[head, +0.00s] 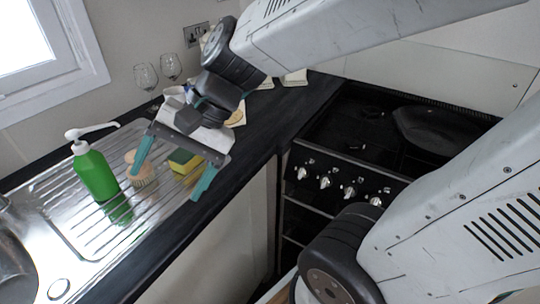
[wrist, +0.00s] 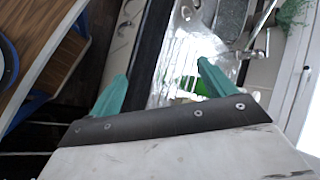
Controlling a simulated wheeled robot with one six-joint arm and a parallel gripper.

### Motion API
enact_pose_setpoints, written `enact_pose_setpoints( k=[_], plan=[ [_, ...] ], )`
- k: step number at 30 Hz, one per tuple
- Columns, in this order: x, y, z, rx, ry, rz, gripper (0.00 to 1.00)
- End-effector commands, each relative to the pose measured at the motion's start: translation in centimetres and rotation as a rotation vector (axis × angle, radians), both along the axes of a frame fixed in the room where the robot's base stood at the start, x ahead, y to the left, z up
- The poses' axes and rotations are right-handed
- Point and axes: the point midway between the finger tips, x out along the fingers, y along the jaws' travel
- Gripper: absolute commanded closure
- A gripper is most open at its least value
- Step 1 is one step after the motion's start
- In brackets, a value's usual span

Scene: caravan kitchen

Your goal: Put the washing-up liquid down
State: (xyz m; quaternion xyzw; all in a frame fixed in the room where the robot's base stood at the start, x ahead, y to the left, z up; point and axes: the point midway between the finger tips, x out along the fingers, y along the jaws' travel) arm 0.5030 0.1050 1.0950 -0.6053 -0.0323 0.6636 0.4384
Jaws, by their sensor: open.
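The washing-up liquid (head: 95,172) is a green bottle with a white pump top, standing upright on the ribbed metal drainer (head: 70,228). My gripper (head: 172,176) is open, with its two teal fingers apart and nothing held between them. It is to the right of the bottle in the head view, clear of it. In the wrist view the gripper (wrist: 158,88) shows its fingers wide apart, and part of the green bottle (wrist: 187,86) shows beyond the right finger, mostly hidden.
A brush (head: 143,178) and a yellow-green sponge (head: 184,163) are on the drainer near my gripper. The sink (head: 14,262) is at the left. Two glasses (head: 146,76) stand at the back. A hob with a dark pan (head: 432,128) is at the right.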

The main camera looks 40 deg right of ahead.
Motion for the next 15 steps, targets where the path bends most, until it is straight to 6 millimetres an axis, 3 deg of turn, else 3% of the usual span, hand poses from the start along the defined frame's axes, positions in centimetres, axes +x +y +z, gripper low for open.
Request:
enact_pose_setpoints(
  k=[3, 9, 15],
  plan=[
    [-3.9, -4.6, -0.2, -0.269, -0.119, 0.237, 0.18],
    [-7.4, -11.2, 0.1, -0.614, -0.188, 0.484, 0.18],
    [-8.4, -13.7, 0.5, -0.728, -0.190, 0.554, 0.18]
  ],
)
